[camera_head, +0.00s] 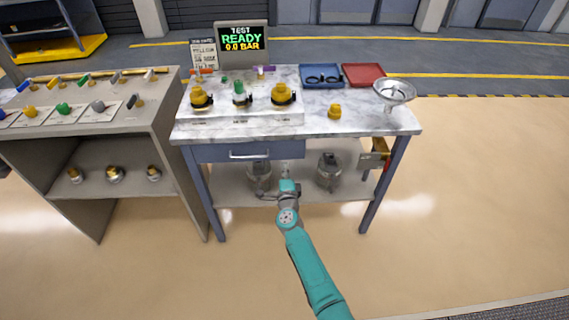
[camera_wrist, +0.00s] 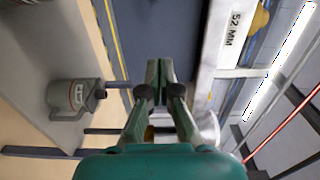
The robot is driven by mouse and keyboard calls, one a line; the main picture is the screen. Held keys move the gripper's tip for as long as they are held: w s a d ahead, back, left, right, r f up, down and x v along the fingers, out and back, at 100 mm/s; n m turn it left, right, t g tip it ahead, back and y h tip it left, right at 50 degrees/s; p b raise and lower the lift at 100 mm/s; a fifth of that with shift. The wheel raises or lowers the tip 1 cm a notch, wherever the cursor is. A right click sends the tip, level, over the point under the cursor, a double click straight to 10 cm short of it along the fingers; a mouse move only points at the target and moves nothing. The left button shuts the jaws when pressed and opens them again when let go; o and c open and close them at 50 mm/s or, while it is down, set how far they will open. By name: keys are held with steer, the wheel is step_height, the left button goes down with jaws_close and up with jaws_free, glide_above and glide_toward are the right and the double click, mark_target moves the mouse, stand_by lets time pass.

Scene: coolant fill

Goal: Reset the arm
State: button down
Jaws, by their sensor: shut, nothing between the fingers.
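My arm (camera_head: 308,262) reaches up from the bottom of the head view toward the front of the workbench. My gripper (camera_head: 286,172) is just below the drawer, in front of the lower shelf. In the wrist view my gripper (camera_wrist: 160,84) has its two fingers drawn together with nothing between them. A grey metal can (camera_wrist: 75,97) with a label and spout stands to the left of the fingers, apart from them.
The workbench (camera_head: 350,122) has a drawer (camera_head: 232,152) and a lower shelf (camera_head: 225,197) with two metal cans, one (camera_head: 329,170) right of my gripper. A funnel (camera_head: 394,91), blue tray (camera_head: 321,86) and red tray (camera_head: 364,84) are on top. Open floor lies right.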

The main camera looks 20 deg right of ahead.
steer(key=v, duration=0.6)
steer(key=shift+s, duration=0.2)
steer(key=s+a+f+n+y, duration=0.1)
steer(key=s+n, duration=0.4)
steer(key=s, duration=1)
steer(key=s+a+f+n+y, duration=0.15)
steer(key=s+n, duration=0.35)
steer(key=s, duration=1)
steer(key=s+a+r+n+g+y, duration=0.1)
steer(key=s+r+n, duration=0.4)
steer(key=s, duration=0.7)
steer(key=s+a+r+n+g+y, duration=0.1)
steer(key=s+a+r+n+y, duration=0.1)
steer(key=s+r+n, duration=0.4)
steer(key=s+r, duration=0.4)
steer(key=s, duration=0.3)
steer(key=shift+s+n, duration=0.3)
steer(key=shift+a, duration=0.1)
